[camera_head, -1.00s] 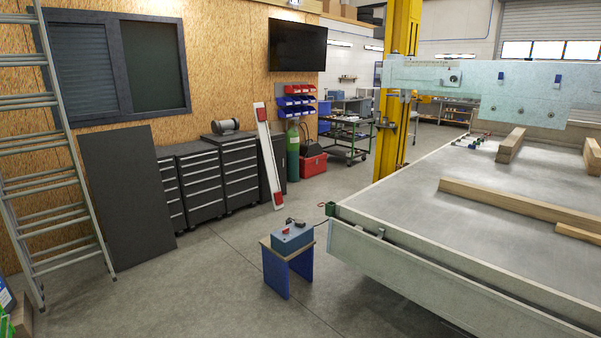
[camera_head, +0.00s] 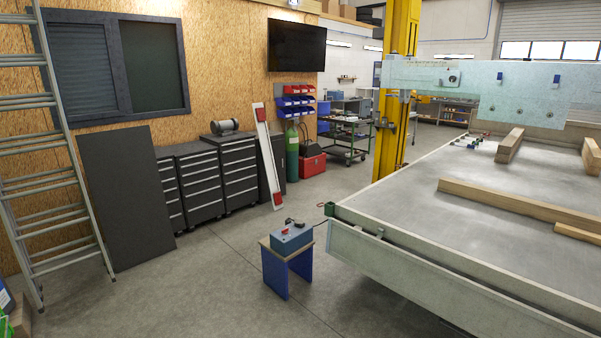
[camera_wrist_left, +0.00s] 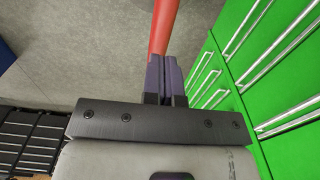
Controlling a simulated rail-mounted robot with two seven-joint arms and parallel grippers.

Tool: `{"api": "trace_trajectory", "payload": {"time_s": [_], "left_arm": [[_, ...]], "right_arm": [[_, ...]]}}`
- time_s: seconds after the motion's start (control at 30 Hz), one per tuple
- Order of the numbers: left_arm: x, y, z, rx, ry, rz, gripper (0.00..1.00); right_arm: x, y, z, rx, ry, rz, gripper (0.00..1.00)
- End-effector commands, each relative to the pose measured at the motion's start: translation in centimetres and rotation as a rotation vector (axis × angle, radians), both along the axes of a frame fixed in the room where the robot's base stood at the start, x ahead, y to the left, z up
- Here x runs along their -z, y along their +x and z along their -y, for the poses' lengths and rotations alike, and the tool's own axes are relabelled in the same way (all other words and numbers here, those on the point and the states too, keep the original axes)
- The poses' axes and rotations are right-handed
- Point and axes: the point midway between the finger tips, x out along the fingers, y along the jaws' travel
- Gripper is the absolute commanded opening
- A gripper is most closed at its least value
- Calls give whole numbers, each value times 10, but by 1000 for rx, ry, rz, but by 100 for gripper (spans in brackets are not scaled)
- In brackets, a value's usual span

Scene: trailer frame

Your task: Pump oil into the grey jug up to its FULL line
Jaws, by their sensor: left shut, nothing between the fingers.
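My left gripper (camera_wrist_left: 165,80) shows in the left wrist view, its two dark fingers shut together with nothing between them. A red-orange bar (camera_wrist_left: 164,25) lies just beyond the fingertips and runs up out of the picture. I cannot tell what it belongs to or whether the fingers touch it. I cannot make out the grey jug, its FULL line or an oil pump in either view. My right gripper is not in view.
A green cabinet (camera_wrist_left: 285,75) with bar handles stands close on the right of the left gripper. In the head view, a blue box (camera_head: 291,238) sits on a small stool (camera_head: 275,272) beside the trailer bed (camera_head: 460,235). Open floor (camera_head: 190,285) lies left of the stool.

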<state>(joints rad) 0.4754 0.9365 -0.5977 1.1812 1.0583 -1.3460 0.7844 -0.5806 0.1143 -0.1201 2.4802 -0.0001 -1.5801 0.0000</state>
Motion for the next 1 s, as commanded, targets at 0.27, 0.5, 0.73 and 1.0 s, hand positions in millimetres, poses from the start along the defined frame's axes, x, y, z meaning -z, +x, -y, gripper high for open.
{"api": "trace_trajectory", "payload": {"time_s": [0.27, 0.5, 0.73, 1.0], "left_arm": [[9, 0, 0, 0, -1, -1, 0], [21, 0, 0, -1, 1, -1, 0], [32, 0, 0, 0, -1, -1, 0], [45, 0, 0, 0, -1, -1, 0]], "right_arm": [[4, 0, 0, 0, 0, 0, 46], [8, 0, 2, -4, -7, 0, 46], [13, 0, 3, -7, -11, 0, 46], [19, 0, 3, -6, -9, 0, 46]]}}
